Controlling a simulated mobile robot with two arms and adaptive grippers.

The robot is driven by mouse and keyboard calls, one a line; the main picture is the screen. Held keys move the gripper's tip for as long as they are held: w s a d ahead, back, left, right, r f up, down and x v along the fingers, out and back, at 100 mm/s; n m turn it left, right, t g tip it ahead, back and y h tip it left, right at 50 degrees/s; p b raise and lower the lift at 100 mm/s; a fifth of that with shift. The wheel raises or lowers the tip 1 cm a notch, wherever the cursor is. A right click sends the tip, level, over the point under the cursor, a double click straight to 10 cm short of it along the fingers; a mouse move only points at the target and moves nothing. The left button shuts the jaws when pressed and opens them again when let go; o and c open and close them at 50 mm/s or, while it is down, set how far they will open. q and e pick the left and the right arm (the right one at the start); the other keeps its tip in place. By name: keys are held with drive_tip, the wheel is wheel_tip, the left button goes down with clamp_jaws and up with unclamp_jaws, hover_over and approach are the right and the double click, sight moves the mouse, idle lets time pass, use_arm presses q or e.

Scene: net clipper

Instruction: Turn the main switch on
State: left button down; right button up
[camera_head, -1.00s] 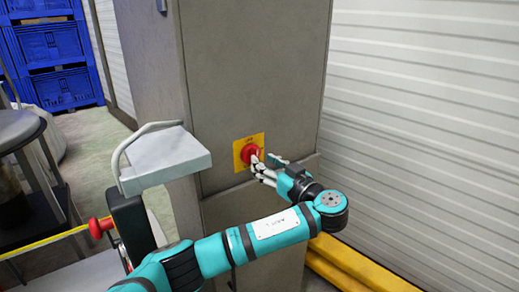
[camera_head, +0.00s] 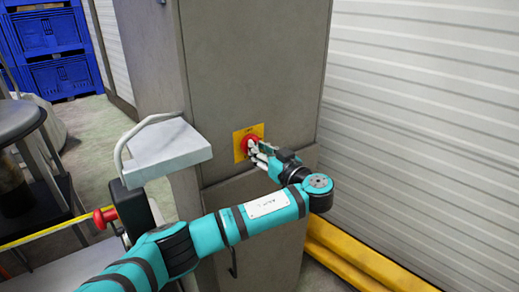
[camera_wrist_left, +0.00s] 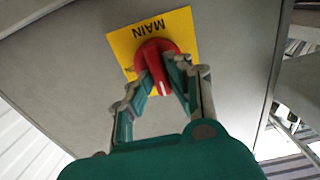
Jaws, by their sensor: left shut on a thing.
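The main switch is a red rotary knob (camera_head: 250,144) on a yellow plate (camera_head: 241,149) on the front of a grey cabinet (camera_head: 255,75). In the left wrist view the red knob (camera_wrist_left: 150,58) shows a white mark, and the yellow plate (camera_wrist_left: 184,29) reads MAIN. My left gripper (camera_head: 257,150) is at the knob in the head view. In the left wrist view my left gripper's fingers (camera_wrist_left: 160,82) are shut on the knob, one on each side of its grip. My right gripper is not in view.
A light grey box with a handle (camera_head: 168,150) stands out left of the switch. Yellow rails (camera_head: 350,262) run along the floor at the right, beside a white slatted wall (camera_head: 430,110). Blue crates (camera_head: 60,75) are stacked at the back left.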

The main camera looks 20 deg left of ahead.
use_arm(q)
drive_tip(key=shift+w+d+f+m+b, duration=0.1)
drive_tip(key=shift+m+b, duration=1)
drive_tip(key=shift+m, duration=1.9)
drive_tip(key=shift+w+d+f+m+b, duration=0.1)
drive_tip(key=shift+m+b, duration=1)
drive_tip(key=shift+m, duration=1.9)
drive_tip(key=shift+f+m+b, duration=0.1)
drive_tip(key=shift+m+b, duration=1)
drive_tip(key=shift+m, duration=1.9)
drive_tip(key=shift+f, duration=0.1)
drive_tip(key=c, duration=1.3)
unclamp_jaws()
